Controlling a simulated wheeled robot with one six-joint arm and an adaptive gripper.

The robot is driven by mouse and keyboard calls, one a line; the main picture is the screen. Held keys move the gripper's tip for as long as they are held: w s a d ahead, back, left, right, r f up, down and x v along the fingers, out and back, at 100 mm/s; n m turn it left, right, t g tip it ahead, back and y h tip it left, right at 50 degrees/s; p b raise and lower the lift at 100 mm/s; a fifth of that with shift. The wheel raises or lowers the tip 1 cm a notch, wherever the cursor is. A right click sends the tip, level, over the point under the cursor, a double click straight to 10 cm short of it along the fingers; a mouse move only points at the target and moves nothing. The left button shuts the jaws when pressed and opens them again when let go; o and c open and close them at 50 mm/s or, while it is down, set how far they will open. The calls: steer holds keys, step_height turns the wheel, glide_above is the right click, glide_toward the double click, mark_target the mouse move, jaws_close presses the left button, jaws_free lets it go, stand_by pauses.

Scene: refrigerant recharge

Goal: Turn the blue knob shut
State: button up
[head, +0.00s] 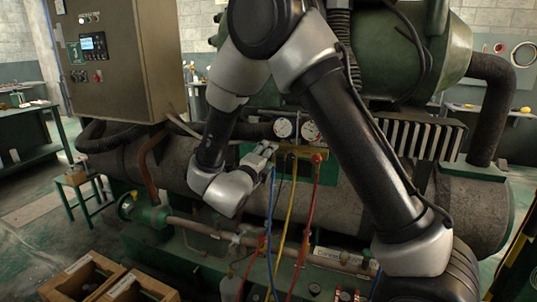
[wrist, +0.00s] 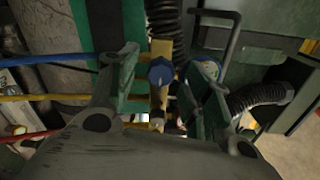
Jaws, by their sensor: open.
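The blue knob (wrist: 161,72) shows in the wrist view on the brass manifold (wrist: 158,103), between the two fingers of my gripper (wrist: 163,70). The fingers are apart, with a gap visible on the knob's left side; I cannot tell whether either touches it. In the head view my gripper (head: 268,150) is at the left end of the brass manifold (head: 300,151), and the blue knob is hidden there. A gauge with a blue rim (wrist: 209,70) is partly behind the right finger in the wrist view.
Two dials, a left gauge (head: 283,128) and a right gauge (head: 311,131), stand above the manifold. A red knob (head: 316,158) is at its right end. Blue (head: 271,225), yellow (head: 288,215) and red (head: 308,225) hoses hang below. A control cabinet (head: 100,60) stands left.

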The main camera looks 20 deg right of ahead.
steer(key=v, duration=0.9)
steer(key=shift+s, duration=0.15)
steer(key=shift+a, duration=0.1)
